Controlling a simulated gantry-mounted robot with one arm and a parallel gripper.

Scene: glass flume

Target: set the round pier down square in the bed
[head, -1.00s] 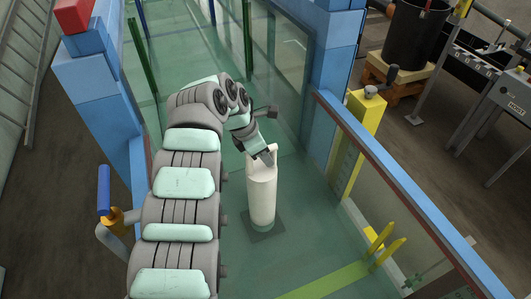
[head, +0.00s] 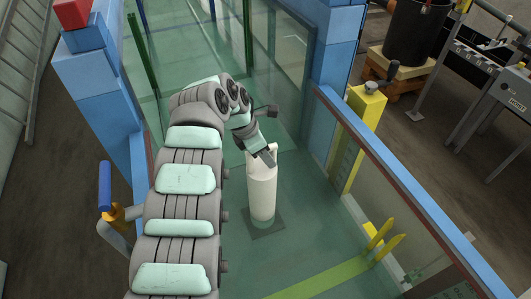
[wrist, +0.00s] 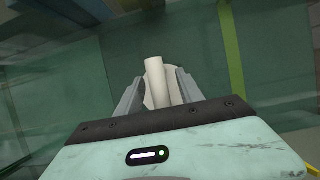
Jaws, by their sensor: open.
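The round pier (head: 262,190) is a pale, cream-white cylinder with a narrower grip at its top. It looks upright in the flume, over the back part of a dark square patch (head: 268,230) on the green bed (head: 310,248). I cannot tell whether its base touches the bed. My gripper (head: 266,157) is at the pier's top, pointing down at a slant. In the wrist view the pier's pale grip (wrist: 156,78) lies between the two grey fingers of my gripper (wrist: 158,82), with the round body behind it. The fingers are open, with gaps beside the grip.
Glass walls (head: 395,190) with blue frames (head: 335,60) flank the bed. A yellow post (head: 366,115) stands at the right wall, and yellow prongs (head: 383,238) stand near a yellow-green strip (head: 318,280) across the bed. Bare bed lies right of the pier.

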